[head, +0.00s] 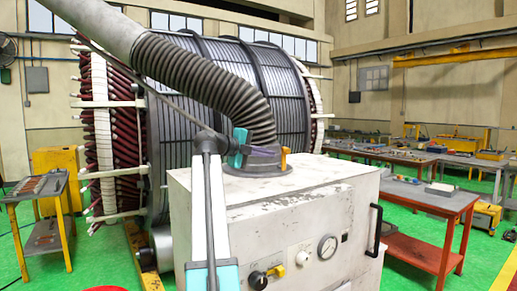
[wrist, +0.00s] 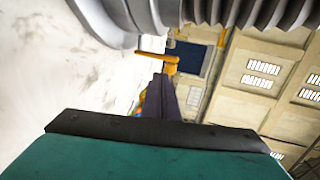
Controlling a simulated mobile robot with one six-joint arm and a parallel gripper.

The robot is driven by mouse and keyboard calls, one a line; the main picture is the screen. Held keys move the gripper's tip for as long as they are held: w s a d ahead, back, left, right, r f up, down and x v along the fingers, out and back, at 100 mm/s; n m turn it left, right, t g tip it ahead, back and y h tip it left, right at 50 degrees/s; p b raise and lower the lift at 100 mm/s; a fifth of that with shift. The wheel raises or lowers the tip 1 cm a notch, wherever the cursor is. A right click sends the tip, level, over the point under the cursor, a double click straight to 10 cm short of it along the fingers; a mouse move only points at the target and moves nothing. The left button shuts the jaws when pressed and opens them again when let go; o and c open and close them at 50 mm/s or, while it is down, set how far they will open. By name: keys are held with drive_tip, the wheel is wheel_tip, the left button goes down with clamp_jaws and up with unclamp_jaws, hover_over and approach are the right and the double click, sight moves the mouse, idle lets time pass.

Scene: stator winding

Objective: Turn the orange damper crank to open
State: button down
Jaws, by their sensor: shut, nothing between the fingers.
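The orange damper crank (head: 283,159) stands on the collar (head: 258,168) where the ribbed hose meets the white cabinet's top. In the wrist view the crank (wrist: 172,66) shows just past my fingertips, below the grey hose rings. My gripper (head: 276,153) reaches in from the left along the front of the hose base, its dark purple fingers shut and empty. In the wrist view my gripper (wrist: 161,80) points at the crank. The fingers hide part of the crank, and I cannot tell whether the tips touch it.
The grey ribbed hose (head: 205,80) rises close behind my gripper. The white cabinet (head: 320,200) has a gauge (head: 327,247), knobs and a black side handle (head: 375,230). A large stator (head: 225,60) stands behind it. The cabinet top is clear in front of the collar.

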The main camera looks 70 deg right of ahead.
sight(285, 153)
drive_tip(key=shift+s+d+r+p, duration=0.1)
drive_tip(key=shift+s+d+p, duration=0.3)
drive_tip(key=shift+d, duration=0.3)
drive_tip(key=shift+s+d+r+p, duration=0.1)
drive_tip(key=shift+s+d+p, duration=0.25)
drive_tip(key=shift+d, duration=0.35)
